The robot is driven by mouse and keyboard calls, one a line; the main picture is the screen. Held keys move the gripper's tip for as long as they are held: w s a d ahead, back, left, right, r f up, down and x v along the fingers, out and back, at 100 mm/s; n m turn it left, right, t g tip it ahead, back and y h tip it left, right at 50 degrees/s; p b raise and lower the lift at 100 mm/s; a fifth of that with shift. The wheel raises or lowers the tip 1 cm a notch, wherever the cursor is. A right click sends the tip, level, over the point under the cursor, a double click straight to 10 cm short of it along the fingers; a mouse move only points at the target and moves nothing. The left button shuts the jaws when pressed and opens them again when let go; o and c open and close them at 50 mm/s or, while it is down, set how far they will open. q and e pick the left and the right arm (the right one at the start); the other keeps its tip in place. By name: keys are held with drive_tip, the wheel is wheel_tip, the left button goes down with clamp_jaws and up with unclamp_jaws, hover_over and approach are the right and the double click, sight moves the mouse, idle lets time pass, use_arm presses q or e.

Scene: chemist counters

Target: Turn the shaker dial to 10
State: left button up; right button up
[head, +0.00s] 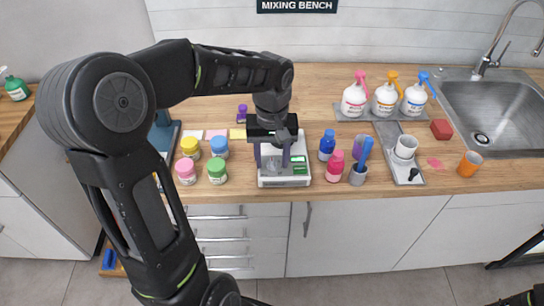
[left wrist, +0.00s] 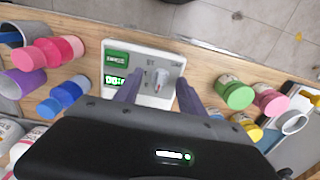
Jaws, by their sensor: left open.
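The shaker (head: 284,181) is a white box on the wooden counter, with green displays on its front panel. In the left wrist view the shaker (left wrist: 170,60) shows a grey dial (left wrist: 160,78) with a small reddish mark beside two green displays (left wrist: 117,68); the digits are too small to read surely. My left gripper (head: 273,158) points down over the shaker. Its two purple-grey fingers (left wrist: 158,92) are apart, on either side of the dial and seemingly short of it, with nothing between them. My right gripper is not in view.
Pink, yellow, green and blue jars (head: 217,170) stand left of the shaker. A blue bottle (head: 327,145), a pink bottle (head: 335,166) and a grey cup (head: 357,177) stand close on its right. Pump bottles (head: 385,99) and a sink (head: 490,115) are farther right.

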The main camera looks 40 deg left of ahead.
use_arm(q)
drive_tip(key=shift+c, duration=0.4)
clamp_jaws()
drive_tip(key=shift+m, duration=0.4)
drive_tip(key=m, duration=0.7)
drive_tip(key=shift+m, duration=0.4)
drive_tip(key=m, duration=0.4)
drive_tip(key=shift+m, duration=2.6)
